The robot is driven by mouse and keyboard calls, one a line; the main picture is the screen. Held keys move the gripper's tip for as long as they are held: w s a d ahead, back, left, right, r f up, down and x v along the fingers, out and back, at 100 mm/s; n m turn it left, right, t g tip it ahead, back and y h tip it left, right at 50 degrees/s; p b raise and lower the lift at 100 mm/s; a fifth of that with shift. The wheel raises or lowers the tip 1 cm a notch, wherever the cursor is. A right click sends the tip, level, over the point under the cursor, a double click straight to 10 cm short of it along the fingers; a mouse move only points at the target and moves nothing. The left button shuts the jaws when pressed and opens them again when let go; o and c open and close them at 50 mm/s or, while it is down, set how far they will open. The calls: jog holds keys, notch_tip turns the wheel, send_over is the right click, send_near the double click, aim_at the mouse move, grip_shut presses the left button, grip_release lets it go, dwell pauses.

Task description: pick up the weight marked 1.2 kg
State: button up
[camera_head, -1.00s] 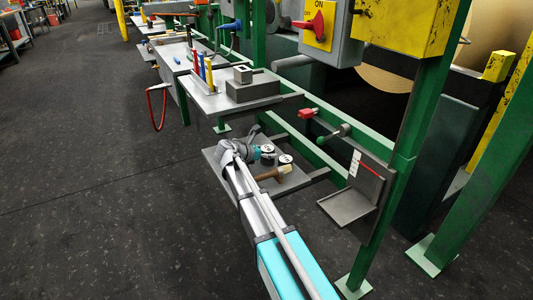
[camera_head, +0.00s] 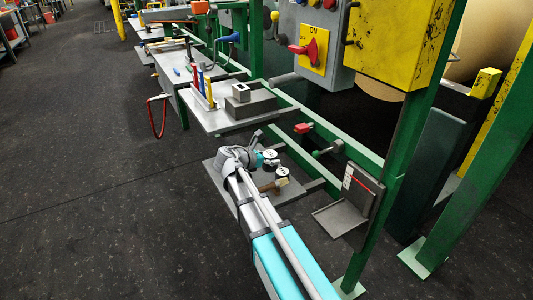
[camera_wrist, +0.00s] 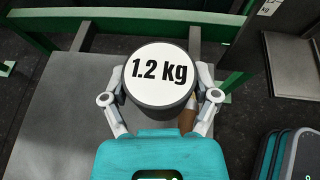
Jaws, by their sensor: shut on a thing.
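The 1.2 kg weight (camera_wrist: 160,68) is a dark cylinder with a white top marked "1.2 kg". It fills the upper middle of the wrist view. My gripper (camera_wrist: 162,97) is shut on it, one finger on each side.
An upper shelf (camera_head: 222,122) with blocks and coloured tools is above and behind. A grey bracket tray (camera_head: 338,219) and green posts are to the right. Open floor lies left.

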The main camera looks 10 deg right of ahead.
jog(key=s+r+p, duration=0.2)
jog(key=s+r, duration=0.1)
jog(key=s, duration=0.4)
jog(key=shift+d, duration=0.25)
